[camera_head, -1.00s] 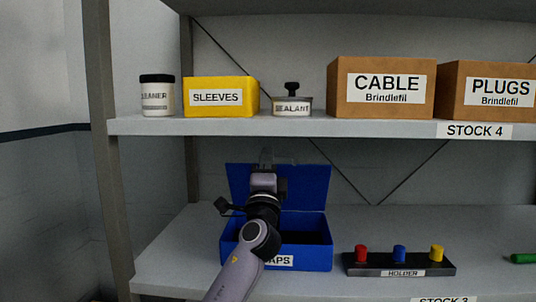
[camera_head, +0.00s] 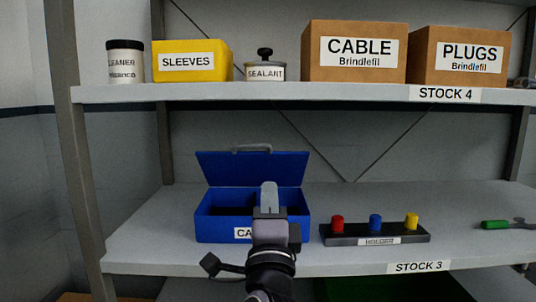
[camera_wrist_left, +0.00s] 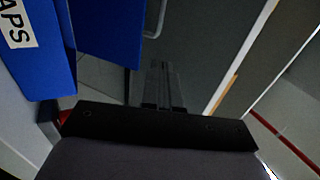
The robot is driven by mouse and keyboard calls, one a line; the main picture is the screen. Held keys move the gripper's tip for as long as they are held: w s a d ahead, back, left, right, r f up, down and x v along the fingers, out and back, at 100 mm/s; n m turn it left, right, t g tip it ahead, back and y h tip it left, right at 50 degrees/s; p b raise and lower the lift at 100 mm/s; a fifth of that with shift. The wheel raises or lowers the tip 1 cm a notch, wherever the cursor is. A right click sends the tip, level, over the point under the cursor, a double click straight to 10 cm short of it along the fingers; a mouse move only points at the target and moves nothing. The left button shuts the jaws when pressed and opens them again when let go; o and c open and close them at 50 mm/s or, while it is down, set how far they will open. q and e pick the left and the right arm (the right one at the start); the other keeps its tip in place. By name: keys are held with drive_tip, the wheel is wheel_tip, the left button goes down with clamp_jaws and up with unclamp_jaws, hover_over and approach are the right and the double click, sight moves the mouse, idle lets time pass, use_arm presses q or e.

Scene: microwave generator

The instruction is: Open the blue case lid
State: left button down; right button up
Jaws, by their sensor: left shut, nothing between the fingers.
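The blue case (camera_head: 218,228) stands on the lower shelf with its label partly hidden behind my left gripper. Its blue lid (camera_head: 252,168) is raised and leans back, with a grey handle (camera_head: 252,148) on its top edge. The inside of the case looks dark. My left gripper (camera_head: 268,188) is shut and empty, in front of the case and overlapping its right half in the head view. In the left wrist view the closed fingers (camera_wrist_left: 160,88) show beside the blue case (camera_wrist_left: 40,60) and grey handle (camera_wrist_left: 152,22). My right gripper is not in view.
A black holder (camera_head: 340,240) with red, blue and yellow caps stands right of the case. A green-handled tool (camera_head: 494,225) lies farther right. The upper shelf (camera_head: 200,92) above bears a jar, a yellow box, a tin and cartons. A shelf post (camera_head: 75,170) stands left.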

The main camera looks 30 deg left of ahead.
sight(268, 146)
use_arm(q)
drive_tip(key=p+x, duration=0.3)
drive_tip(key=x, duration=1)
drive_tip(key=shift+w+a+r, duration=0.1)
drive_tip(key=shift+a+r, duration=0.05)
drive_tip(key=shift+r, duration=0.15)
drive_tip(key=shift+w+a, duration=0.1)
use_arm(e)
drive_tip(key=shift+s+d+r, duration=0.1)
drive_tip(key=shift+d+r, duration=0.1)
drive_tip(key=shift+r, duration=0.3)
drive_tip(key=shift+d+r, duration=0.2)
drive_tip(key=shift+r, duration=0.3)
